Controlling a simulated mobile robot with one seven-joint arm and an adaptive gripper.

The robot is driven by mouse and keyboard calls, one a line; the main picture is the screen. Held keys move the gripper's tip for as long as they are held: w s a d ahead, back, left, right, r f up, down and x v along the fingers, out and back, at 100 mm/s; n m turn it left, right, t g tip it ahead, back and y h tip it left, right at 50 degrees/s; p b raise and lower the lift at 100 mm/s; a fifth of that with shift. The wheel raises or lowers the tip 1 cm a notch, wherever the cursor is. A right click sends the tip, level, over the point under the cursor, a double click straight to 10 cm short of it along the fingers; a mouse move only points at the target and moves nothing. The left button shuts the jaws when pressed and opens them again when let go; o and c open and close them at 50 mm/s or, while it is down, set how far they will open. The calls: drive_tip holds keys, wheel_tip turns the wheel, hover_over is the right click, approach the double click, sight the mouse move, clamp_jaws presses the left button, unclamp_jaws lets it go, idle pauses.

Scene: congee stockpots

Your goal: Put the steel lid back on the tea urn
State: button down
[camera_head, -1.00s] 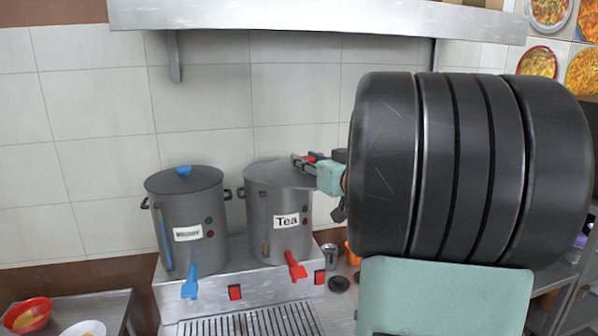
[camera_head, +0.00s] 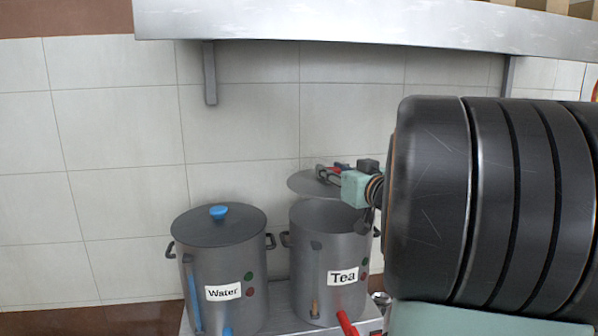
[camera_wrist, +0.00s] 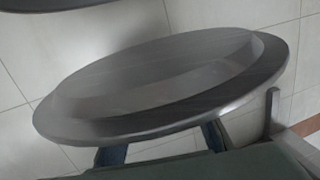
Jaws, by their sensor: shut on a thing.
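The tea urn (camera_head: 330,262), grey with a "Tea" label and a red tap, stands right of the water urn in the head view. Its top is open. The round steel lid (camera_head: 303,186) hangs above and slightly behind its mouth, apart from the rim. My gripper (camera_head: 332,172) is shut on the lid, coming in from the right; my arm hides the lid's right part. In the wrist view the lid (camera_wrist: 170,85) fills the middle as a tilted disc with a raised inner ring. The exact grip point is hidden there.
The water urn (camera_head: 225,250), with its dark lid and blue knob on, stands close to the left. A steel hood (camera_head: 330,22) with brackets runs above. Tiled wall (camera_head: 110,180) lies behind. Free air shows between lid and hood.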

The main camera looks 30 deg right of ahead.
drive_tip(key=shift+s+f+b, duration=0.15)
drive_tip(key=shift+f+b, duration=0.55)
wheel_tip(320, 180, down, 3)
drive_tip(key=b, duration=0.3)
drive_tip(key=shift+f+b, duration=0.75)
drive_tip(key=shift+f, duration=0.3)
drive_tip(key=shift+f, duration=0.45)
idle(0.4)
drive_tip(key=c, duration=1)
unclamp_jaws()
drive_tip(key=shift+o, duration=0.2)
